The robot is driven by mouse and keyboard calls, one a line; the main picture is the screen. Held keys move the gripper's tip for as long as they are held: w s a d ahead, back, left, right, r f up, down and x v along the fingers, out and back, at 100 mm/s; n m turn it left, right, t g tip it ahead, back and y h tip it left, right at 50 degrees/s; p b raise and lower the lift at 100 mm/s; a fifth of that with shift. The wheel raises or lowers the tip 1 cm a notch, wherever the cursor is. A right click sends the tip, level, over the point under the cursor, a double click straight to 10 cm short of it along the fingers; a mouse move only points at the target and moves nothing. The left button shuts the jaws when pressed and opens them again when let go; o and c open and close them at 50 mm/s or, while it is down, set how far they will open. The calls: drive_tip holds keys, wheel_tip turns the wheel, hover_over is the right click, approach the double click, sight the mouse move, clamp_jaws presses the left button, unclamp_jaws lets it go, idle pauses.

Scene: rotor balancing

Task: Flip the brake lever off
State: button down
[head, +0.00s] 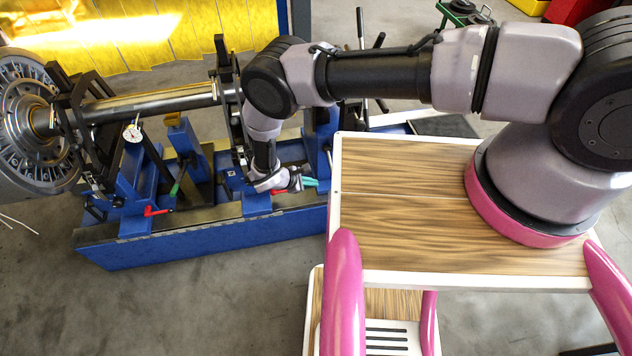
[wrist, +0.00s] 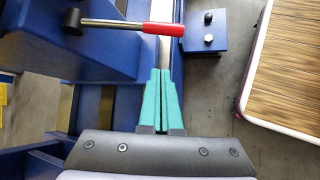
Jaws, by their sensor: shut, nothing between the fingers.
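A red-handled lever (wrist: 163,29) lies across the upper part of the wrist view, its black hub (wrist: 74,20) at the left on a blue block. In the head view a bit of its red handle (head: 279,192) shows beside my gripper (head: 311,183). My gripper's teal fingers (wrist: 160,72) are shut together with nothing between them. In the wrist view their tips lie just below the red handle; I cannot tell their height relative to it. A second red-handled lever (head: 157,211) sits farther left on the blue machine bed (head: 200,240).
A steel shaft (head: 160,101) with a large bladed rotor disc (head: 35,120) spans the machine. A dial gauge (head: 132,133) stands under the shaft. My wood-topped base edge is close on the right.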

sight(331, 167)
drive_tip(key=w+d+f, duration=0.2)
drive_tip(key=d, duration=0.3)
drive_tip(key=shift+w+d, duration=0.15)
drive_tip(key=shift+d, duration=0.05)
idle(0.4)
idle(0.3)
